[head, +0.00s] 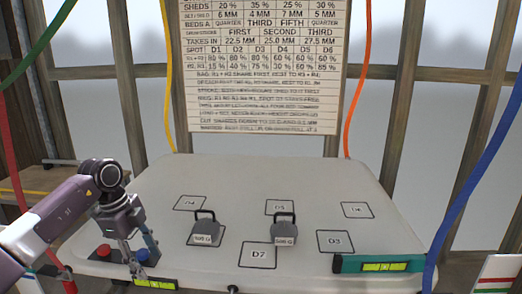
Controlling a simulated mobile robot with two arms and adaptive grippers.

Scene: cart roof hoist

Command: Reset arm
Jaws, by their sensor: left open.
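My left gripper (136,262) is at the front left of the pale table (340,185), pointing down with its fingers apart and nothing seen between them. It is beside a blue button (142,255), which its fingers partly cover; I cannot tell whether they touch. A red button (103,250) is just left of the gripper. Two grey weights with dark handles stand on the table, one at the left (205,234) and one near the middle (284,232). My right gripper is not in view.
A teal spirit level (345,264) is at the front right, and a yellow-green vial (155,284) at the front left. A printed chart (262,90) hangs behind. Coloured hoses hang at the sides.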

